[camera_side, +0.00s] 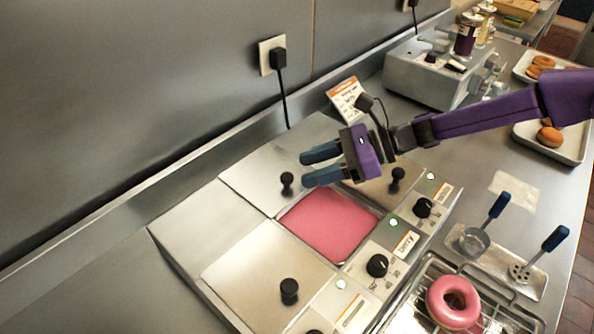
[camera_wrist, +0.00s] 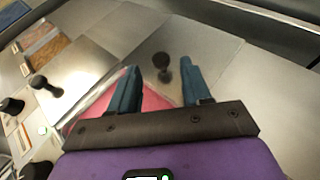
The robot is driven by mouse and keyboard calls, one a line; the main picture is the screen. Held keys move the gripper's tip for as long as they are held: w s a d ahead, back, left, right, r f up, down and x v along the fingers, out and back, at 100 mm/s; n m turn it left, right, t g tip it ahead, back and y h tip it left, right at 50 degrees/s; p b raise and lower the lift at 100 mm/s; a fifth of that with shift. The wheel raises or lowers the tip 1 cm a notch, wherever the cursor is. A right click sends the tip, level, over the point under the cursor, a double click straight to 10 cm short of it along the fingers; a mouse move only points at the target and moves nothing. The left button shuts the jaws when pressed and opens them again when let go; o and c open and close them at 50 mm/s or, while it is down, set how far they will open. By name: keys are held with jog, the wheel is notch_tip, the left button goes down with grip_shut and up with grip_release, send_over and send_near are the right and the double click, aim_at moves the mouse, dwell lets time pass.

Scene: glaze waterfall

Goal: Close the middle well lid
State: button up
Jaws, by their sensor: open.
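The glaze warmer has a row of wells, and the middle well (camera_side: 330,224) is uncovered, showing pink glaze. Its flat metal lid (camera_side: 257,172) lies back behind the well, with a black knob (camera_side: 287,181) near its front edge. In the wrist view the knob (camera_wrist: 162,63) stands just ahead of and between my fingertips. My gripper (camera_side: 306,170) is open and empty, reaching in from the right above the well and the lid's front edge. In the wrist view, pink glaze (camera_wrist: 152,101) shows between and beside the fingers (camera_wrist: 160,73).
Closed lids with black knobs flank the middle well, the near lid (camera_side: 262,268) and the far lid (camera_side: 385,186). Control dials (camera_side: 377,265) line the front. A pink doughnut (camera_side: 436,290) sits on a wire rack. A card (camera_side: 346,98) and cable stand behind.

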aim_at(288, 176)
jog(key=shift+x, duration=1.9)
jog(key=shift+c, duration=0.3)
grip_shut()
jog(key=s+d, duration=1)
jog(key=shift+s+d, duration=0.3)
jog(key=shift+d, duration=0.05)
jog(key=shift+o, duration=0.3)
grip_release()
jog(key=shift+s+d, duration=0.1)
